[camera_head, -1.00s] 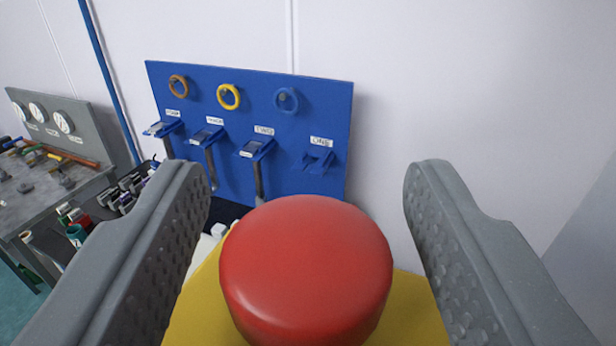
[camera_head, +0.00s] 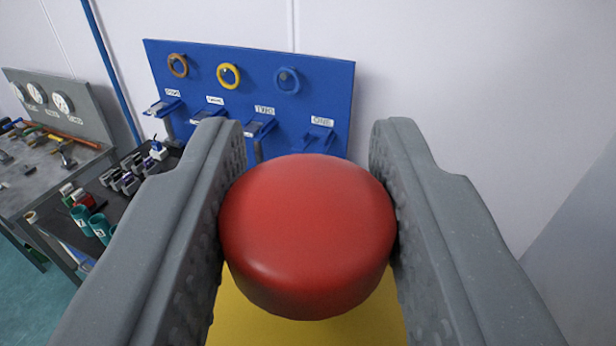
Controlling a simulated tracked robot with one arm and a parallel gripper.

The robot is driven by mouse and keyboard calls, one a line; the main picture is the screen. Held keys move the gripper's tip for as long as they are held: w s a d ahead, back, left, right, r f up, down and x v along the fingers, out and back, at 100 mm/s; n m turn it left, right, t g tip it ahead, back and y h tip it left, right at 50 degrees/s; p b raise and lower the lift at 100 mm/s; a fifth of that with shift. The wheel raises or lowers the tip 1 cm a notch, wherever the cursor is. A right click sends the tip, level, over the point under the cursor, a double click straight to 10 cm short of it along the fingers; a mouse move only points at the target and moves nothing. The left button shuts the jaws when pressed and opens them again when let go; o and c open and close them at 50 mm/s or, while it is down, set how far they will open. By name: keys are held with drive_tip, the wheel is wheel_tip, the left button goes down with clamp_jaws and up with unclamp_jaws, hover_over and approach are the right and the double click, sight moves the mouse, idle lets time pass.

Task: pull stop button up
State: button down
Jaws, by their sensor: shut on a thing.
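The stop button is a large round red cap (camera_head: 307,235) in the middle of the view. It sits above a yellow housing (camera_head: 310,325), which shows below and beside it. My gripper (camera_head: 308,215) has one grey finger on each side of the cap, and both fingers touch it. It is shut on the cap. The cap's stem is hidden beneath it.
A blue wall board (camera_head: 330,90) with rings and labelled holders stands behind the button. At left are a grey workbench (camera_head: 40,185) with tools, a gauge panel (camera_head: 75,80) and a dark tray (camera_head: 130,205) of small parts. The wall at right is clear.

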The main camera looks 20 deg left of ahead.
drive_tip(key=shift+r, duration=0.25)
drive_tip(key=c, duration=1)
unclamp_jaws()
drive_tip(key=shift+f, duration=0.1)
drive_tip(key=shift+s, duration=0.15)
drive_tip(key=shift+s+b, duration=0.2)
drive_tip(key=shift+b, duration=0.2)
drive_tip(key=b+v, duration=0.6)
drive_tip(key=v, duration=0.7)
drive_tip(key=shift+d, duration=0.1)
